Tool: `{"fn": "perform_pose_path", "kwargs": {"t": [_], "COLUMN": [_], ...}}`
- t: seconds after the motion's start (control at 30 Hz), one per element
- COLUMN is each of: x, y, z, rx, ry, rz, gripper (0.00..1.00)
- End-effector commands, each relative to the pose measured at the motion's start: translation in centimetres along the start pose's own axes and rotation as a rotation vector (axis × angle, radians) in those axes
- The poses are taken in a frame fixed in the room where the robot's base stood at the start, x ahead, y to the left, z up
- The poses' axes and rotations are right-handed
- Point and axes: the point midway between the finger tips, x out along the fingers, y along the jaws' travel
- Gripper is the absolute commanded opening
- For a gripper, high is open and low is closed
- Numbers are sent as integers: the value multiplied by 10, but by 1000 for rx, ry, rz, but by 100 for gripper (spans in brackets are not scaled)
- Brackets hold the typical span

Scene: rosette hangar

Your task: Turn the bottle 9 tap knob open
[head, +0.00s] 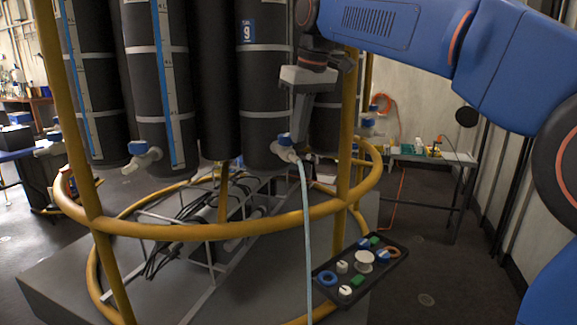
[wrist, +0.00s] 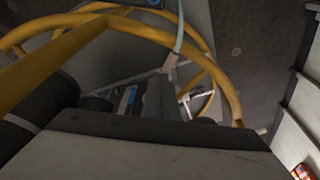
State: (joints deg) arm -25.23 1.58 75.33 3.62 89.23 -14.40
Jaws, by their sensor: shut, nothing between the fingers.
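Bottle 9 (head: 264,95) is a dark grey cylinder with a blue "9" label, standing in the rosette frame. Its tap has a blue knob (head: 284,139) on a pale body near the bottle's bottom, with a light hose hanging down from it. My gripper (head: 297,146) is shut and empty, pointing down right beside the tap; I cannot tell whether it touches the knob. In the wrist view the gripper body fills the lower part, and the fingertips are not clear.
A yellow tubular rail (head: 215,230) and yellow posts (head: 346,140) surround the bottles close to my gripper. A neighbouring bottle's tap (head: 141,155) has a blue knob. A dark tray (head: 372,262) with small parts sits at the lower right. A bench (head: 430,156) stands at the back right.

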Motion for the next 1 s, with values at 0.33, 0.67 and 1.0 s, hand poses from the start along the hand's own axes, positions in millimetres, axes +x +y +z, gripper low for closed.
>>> {"fn": "perform_pose_path", "kwargs": {"t": [0.33,0.67,1.0], "x": [0,0,0], "y": [8,9,10], "z": [-2,-3,0], "rx": [0,0,0], "ry": [0,2,2], "rz": [0,0,0], "gripper": [0,0,0]}}
